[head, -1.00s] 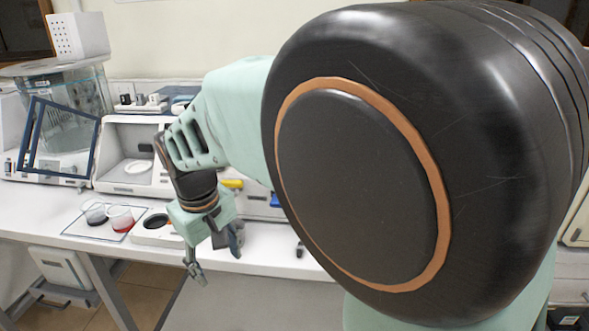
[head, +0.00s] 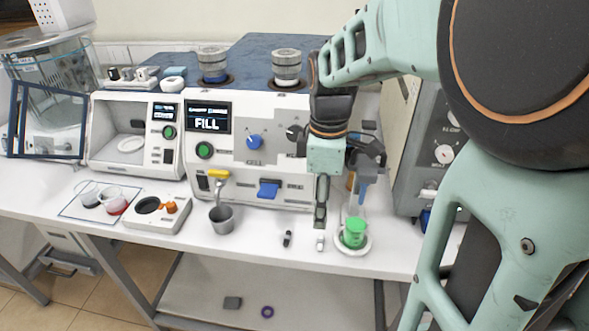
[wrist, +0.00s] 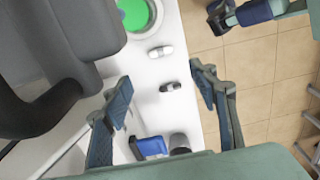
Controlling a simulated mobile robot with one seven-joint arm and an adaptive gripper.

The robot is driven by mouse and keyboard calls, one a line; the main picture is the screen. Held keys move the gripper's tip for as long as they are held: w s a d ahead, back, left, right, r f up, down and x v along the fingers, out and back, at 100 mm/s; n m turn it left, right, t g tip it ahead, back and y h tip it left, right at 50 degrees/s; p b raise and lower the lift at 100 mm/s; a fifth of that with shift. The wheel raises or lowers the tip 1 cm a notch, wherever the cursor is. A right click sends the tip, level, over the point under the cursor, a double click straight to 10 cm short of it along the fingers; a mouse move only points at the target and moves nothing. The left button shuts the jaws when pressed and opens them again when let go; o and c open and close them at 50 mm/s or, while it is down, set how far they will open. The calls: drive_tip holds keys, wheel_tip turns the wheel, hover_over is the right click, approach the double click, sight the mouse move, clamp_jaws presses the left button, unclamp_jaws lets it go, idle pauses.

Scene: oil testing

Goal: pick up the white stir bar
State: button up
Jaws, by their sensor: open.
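The white stir bar (head: 320,241) lies near the front edge of the white bench; it also shows in the wrist view (wrist: 160,51). A dark stir bar (head: 287,239) lies to its left in the head view and shows in the wrist view (wrist: 170,87). My gripper (head: 340,202) points down above the bench, behind and above the white stir bar in the head view. In the wrist view its two fingers (wrist: 160,78) are spread wide with nothing between them in their grasp. Both bars appear in the gap around the fingertips.
A green-filled beaker on a round white plate (head: 367,249) stands just right of the white bar. A metal cup (head: 221,219) stands to the left, before the machine (head: 262,160) with yellow and blue levers. The bench's front edge is close to the bars.

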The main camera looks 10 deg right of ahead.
sight(320, 241)
wheel_tip(320, 241, down, 11)
drive_tip(key=shift+s+d+r+b, duration=0.15)
drive_tip(key=shift+b, duration=0.15)
drive_tip(key=shift+c, duration=0.5)
drive_tip(key=c, duration=0.8)
